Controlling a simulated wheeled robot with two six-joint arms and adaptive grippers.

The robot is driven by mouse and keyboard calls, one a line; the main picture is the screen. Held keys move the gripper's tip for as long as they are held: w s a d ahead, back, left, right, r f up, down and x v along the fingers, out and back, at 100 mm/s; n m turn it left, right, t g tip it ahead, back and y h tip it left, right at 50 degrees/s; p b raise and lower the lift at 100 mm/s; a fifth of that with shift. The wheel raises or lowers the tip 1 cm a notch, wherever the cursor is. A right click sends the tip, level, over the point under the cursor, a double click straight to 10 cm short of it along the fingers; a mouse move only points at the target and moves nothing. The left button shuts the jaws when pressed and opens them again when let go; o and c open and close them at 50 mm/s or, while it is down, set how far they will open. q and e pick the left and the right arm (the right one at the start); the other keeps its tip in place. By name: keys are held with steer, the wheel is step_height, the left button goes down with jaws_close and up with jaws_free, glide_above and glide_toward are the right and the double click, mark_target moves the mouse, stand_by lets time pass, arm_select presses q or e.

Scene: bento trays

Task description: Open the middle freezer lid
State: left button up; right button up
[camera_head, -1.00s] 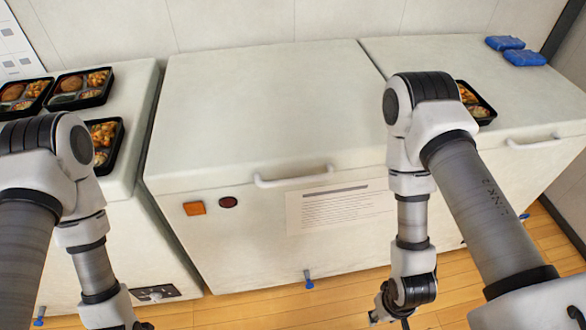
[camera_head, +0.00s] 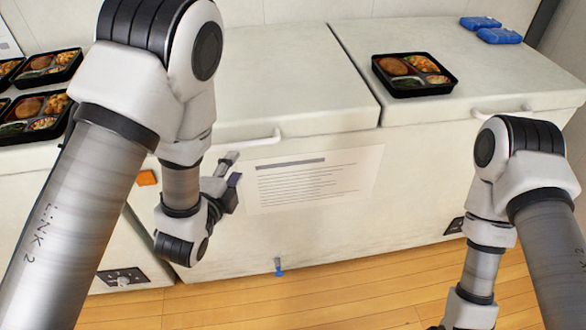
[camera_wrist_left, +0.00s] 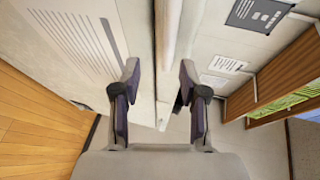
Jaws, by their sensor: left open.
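The middle freezer's white lid (camera_head: 285,75) is shut flat on its body. Its white bar handle (camera_head: 262,141) runs along the lid's front edge in the head view. My left gripper (camera_head: 236,168) is just below the handle's left part, in front of the freezer's front face. In the left wrist view my left gripper (camera_wrist_left: 159,80) has its fingers apart, and the white handle bar (camera_wrist_left: 167,35) runs lengthwise between them. I cannot tell whether they touch it. My left arm hides the lid's left part. My right gripper is cut off below the head view.
A bento tray (camera_head: 413,74) and blue packs (camera_head: 490,30) lie on the right freezer's lid (camera_head: 520,80). More bento trays (camera_head: 52,66) are on the left freezer. A printed sheet (camera_head: 312,180) is on the middle front.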

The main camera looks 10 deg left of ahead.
mark_target(239, 147)
arm_select(q)
steer(key=shift+w+a+r, duration=0.35)
steer(key=shift+w+a, duration=0.4)
steer(key=shift+w, duration=0.1)
steer(key=x, duration=0.4)
steer(key=p+x, duration=0.1)
steer(key=x, duration=0.1)
steer(key=shift+w+d, duration=0.3)
steer(key=shift+w, duration=0.1)
steer(key=shift+w+a+f, duration=0.1)
steer(key=shift+w, duration=0.05)
jaws_close()
